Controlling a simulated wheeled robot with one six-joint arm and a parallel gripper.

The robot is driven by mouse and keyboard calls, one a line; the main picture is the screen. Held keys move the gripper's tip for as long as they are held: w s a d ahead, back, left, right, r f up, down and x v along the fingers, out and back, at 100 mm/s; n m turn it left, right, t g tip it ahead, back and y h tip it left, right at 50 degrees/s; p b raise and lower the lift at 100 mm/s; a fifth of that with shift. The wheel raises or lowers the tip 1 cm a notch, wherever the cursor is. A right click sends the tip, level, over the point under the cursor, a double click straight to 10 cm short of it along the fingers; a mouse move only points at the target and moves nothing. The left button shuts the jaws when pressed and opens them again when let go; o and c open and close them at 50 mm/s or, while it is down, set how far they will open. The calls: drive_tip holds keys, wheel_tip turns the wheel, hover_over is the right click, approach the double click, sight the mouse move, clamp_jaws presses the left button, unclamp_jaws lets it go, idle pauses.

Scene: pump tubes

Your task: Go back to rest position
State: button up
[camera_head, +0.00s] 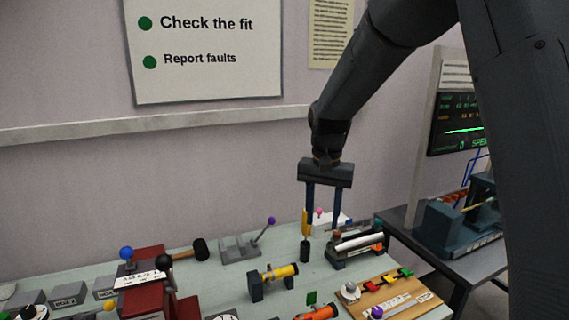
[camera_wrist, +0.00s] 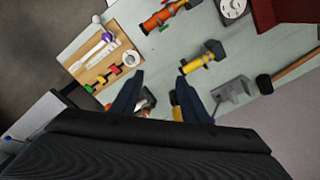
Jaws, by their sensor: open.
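My gripper (camera_head: 322,208) hangs pointing down over the back of the bench, its two blue fingers apart. In the wrist view my gripper (camera_wrist: 158,84) is also open, with nothing held between the fingertips. A pump unit with a white tube (camera_head: 357,243) stands just to the right of and below the fingers. A yellow-handled screwdriver (camera_head: 305,223) stands upright close to the left finger. A yellow tube piece in a dark holder (camera_head: 277,275) stands nearer the front. I cannot tell the exact gap between the fingertips and the things below.
The pale bench (camera_head: 215,287) carries a lever with a purple knob (camera_head: 262,232), a mallet (camera_head: 190,251), a red block (camera_head: 149,290), an orange tube (camera_head: 318,313) and a wooden board (camera_head: 395,295). A second table with a machine (camera_head: 462,225) stands at the right. The wall is behind.

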drive_tip(key=s+d+f+n+b, duration=0.1)
drive_tip(key=s+d+f+b, duration=0.2)
drive_tip(key=s+f, duration=0.3)
drive_tip(key=s+d+f+n+b, duration=0.1)
drive_tip(key=s+d+f+b, duration=0.2)
drive_tip(key=s+f, duration=0.2)
drive_tip(key=s+d+f+n+t+b, duration=0.1)
drive_tip(key=s+d+f+b, duration=0.2)
drive_tip(key=s+f, duration=0.3)
drive_tip(key=shift+s+d+f+n, duration=0.3)
drive_tip(key=shift+s+d+n, duration=0.1)
drive_tip(key=shift+s, duration=0.4)
